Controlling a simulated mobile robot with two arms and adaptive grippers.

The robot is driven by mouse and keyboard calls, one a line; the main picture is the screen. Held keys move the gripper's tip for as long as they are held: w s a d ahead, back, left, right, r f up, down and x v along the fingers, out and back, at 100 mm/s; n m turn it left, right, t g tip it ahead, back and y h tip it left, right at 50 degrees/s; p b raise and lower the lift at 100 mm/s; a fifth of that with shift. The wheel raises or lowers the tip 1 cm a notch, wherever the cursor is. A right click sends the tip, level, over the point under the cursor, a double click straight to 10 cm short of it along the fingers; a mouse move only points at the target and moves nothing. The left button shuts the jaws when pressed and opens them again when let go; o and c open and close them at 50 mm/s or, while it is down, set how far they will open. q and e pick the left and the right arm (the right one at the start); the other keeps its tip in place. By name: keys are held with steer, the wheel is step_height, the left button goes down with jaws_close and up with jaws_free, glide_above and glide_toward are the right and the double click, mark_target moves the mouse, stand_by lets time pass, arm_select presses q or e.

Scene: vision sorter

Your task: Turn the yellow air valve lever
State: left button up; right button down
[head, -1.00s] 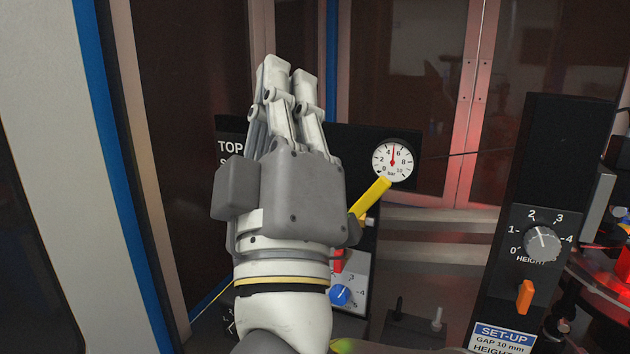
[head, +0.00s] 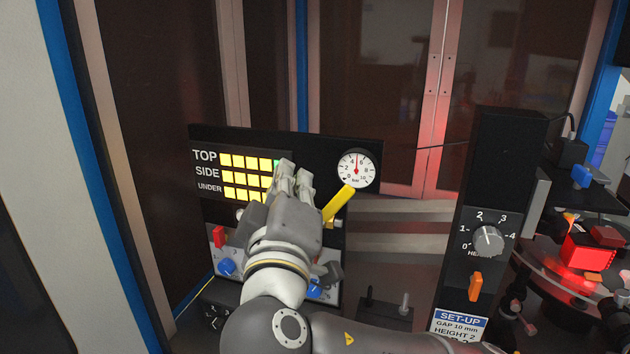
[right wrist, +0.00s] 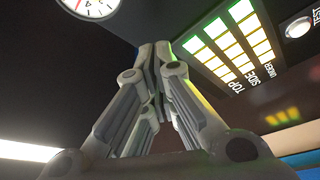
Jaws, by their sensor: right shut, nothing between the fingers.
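The yellow air valve lever (head: 339,203) slants up to the right, just below the round pressure gauge (head: 356,169), on the black panel. My right gripper (head: 293,172) is shut and empty. It is in front of the panel, a little left of the lever, with its fingertips pointing up at the right end of the lit indicator grid. In the right wrist view the fingertips (right wrist: 155,48) are together, with the gauge (right wrist: 90,8) at upper left. The lever is not clearly visible there. My left gripper is in neither view.
The lit yellow grid (head: 240,178) is marked TOP, SIDE and UNDER. A red switch (head: 219,236) and blue knobs (head: 227,267) sit below it. A black post with a grey HEIGHT dial (head: 488,241) and orange lever (head: 475,287) stands to the right.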

mark_target(328, 212)
steer(key=d, duration=0.1)
steer(key=d+f, duration=0.1)
steer(key=d+f+p, duration=0.1)
steer(key=shift+s+f, duration=0.1)
steer(key=shift+s, duration=0.15)
